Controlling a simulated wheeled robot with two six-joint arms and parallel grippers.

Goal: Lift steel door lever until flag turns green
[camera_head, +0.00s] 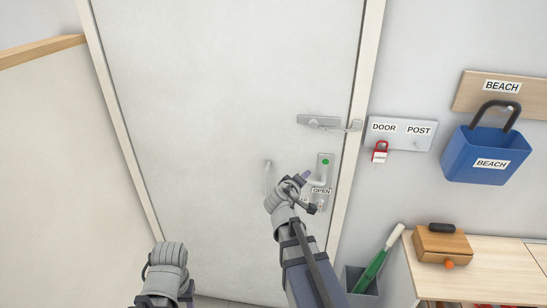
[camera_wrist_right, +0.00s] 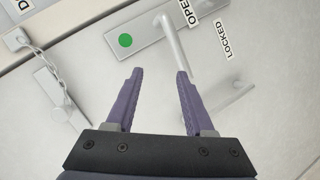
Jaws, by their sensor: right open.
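The steel door lever (camera_wrist_right: 172,42) comes off a metal plate (camera_head: 326,172) on the white door. A round green flag (camera_head: 326,161) shows on the plate; it also shows in the right wrist view (camera_wrist_right: 125,40). The OPEN label (camera_head: 321,190) is by the lever, and the LOCKED label (camera_wrist_right: 229,38) is farther right in the wrist view. My right gripper (camera_wrist_right: 156,72) is open, with nothing between its purple fingers. The lever's end is at the right fingertip; contact is unclear. My left gripper (camera_head: 165,262) is low at the left, its fingers hidden.
A door guard (camera_head: 320,122) is above the plate. Right of the frame hang a DOOR POST board (camera_head: 402,132) with a red padlock (camera_head: 380,152) and a blue BEACH bin (camera_head: 487,155). A wooden bench (camera_head: 490,267) stands lower right. The door's left half is clear.

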